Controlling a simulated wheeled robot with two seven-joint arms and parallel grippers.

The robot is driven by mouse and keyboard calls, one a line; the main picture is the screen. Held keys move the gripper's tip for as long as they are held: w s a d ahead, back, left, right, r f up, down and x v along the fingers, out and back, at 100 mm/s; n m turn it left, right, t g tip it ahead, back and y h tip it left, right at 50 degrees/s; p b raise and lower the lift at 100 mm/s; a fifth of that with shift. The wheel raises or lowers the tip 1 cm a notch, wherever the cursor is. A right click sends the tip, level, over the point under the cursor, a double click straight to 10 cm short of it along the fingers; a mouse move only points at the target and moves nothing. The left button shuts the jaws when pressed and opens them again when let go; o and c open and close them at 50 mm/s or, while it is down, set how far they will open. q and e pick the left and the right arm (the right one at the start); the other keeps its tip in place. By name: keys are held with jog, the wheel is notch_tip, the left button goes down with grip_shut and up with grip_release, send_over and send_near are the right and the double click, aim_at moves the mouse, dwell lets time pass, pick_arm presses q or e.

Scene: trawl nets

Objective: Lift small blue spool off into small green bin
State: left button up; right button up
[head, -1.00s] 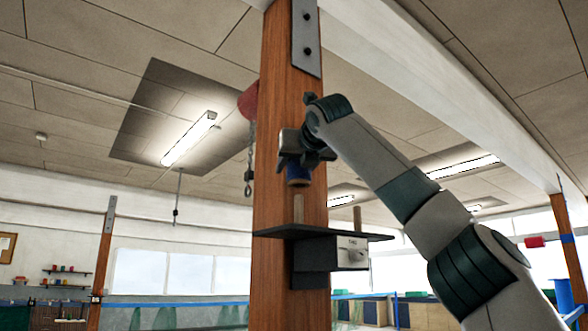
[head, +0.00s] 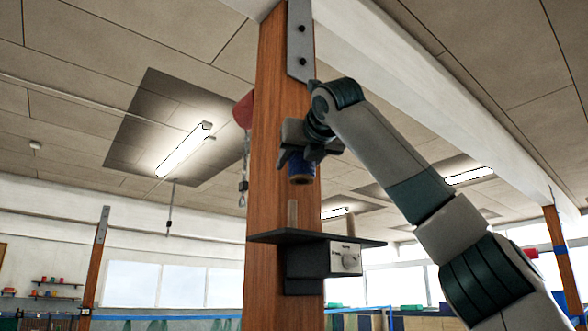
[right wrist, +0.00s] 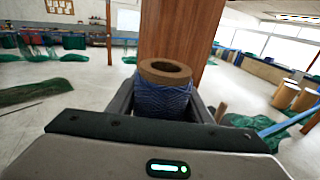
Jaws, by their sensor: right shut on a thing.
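A small blue spool (head: 301,170) is held in my right gripper (head: 300,156), in front of a wooden post. In the right wrist view the spool (right wrist: 163,96) shows its brown core top and blue winding between the two fingers of my right gripper (right wrist: 165,100). In the head view it hangs above a dark shelf (head: 275,237) on the post, clear of a thin wooden peg (head: 292,213) standing on that shelf. My left gripper is not in view. I cannot make out a small green bin.
The wooden post (head: 272,100) stands close behind the gripper. A second peg (right wrist: 222,112) shows right of the spool.

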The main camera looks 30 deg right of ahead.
aim_at(302, 159)
jog(key=shift+b+v, duration=0.5)
jog(key=shift+v, duration=2)
jog(key=shift+f, duration=0.15)
